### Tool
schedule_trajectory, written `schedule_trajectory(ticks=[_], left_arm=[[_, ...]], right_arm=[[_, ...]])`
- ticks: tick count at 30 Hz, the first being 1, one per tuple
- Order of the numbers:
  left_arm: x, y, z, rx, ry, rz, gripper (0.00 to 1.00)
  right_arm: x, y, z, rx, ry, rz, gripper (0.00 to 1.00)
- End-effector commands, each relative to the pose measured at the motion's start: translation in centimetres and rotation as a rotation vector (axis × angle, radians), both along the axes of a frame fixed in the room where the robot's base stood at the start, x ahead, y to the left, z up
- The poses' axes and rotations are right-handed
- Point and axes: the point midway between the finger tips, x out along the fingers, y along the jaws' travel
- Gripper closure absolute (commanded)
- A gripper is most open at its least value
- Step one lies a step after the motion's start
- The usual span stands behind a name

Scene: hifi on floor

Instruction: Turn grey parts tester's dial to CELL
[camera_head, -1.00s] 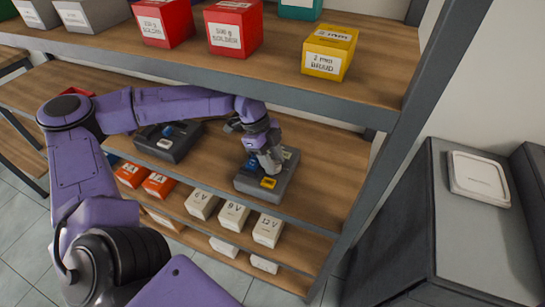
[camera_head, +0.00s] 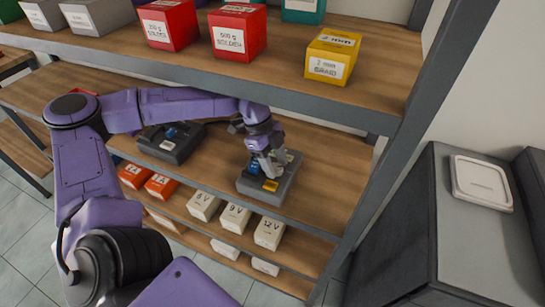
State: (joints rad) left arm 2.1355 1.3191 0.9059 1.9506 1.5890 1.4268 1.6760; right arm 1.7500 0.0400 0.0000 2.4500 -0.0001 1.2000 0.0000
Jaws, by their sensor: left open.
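A grey tester (camera_head: 286,184) with a yellow part and a blue part on its top sits on the middle shelf. My left gripper (camera_head: 268,168) is over this tester, pointing down at its top, with its fingers at or close to the face. The jaws are open. They and the wrist hide part of the face, so I cannot make out the dial or read CELL. A second, darker device (camera_head: 171,143) with a blue part stands farther left on the same shelf. My right gripper does not show.
The upper shelf (camera_head: 280,80) with red, yellow and grey boxes lies just above my left forearm. A metal post (camera_head: 385,165) stands right of the tester. White boxes (camera_head: 236,217) and orange boxes (camera_head: 161,186) fill the shelf below. Bare shelf lies right of the tester.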

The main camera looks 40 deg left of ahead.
Motion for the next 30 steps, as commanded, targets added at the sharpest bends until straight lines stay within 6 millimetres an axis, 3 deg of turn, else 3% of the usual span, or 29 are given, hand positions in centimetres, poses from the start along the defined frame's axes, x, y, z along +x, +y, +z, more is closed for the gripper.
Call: schedule_trajectory(ticks=[4,8,15,21,30], left_arm=[[0.1,0.6,1.3,0.000,-0.007,0.001,0.52],[0.1,1.9,4.2,-0.001,-0.011,0.003,0.52],[-0.2,8.9,4.2,-0.002,-0.004,0.008,0.52],[-0.3,12.8,4.4,-0.001,-0.002,0.003,0.52],[-0.4,14.0,4.6,0.000,-0.001,-0.001,0.52]], right_arm=[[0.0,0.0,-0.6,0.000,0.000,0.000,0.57],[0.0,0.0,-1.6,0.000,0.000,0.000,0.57],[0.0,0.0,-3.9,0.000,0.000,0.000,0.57],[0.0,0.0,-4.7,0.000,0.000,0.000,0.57],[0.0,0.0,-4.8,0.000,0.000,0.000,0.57]])
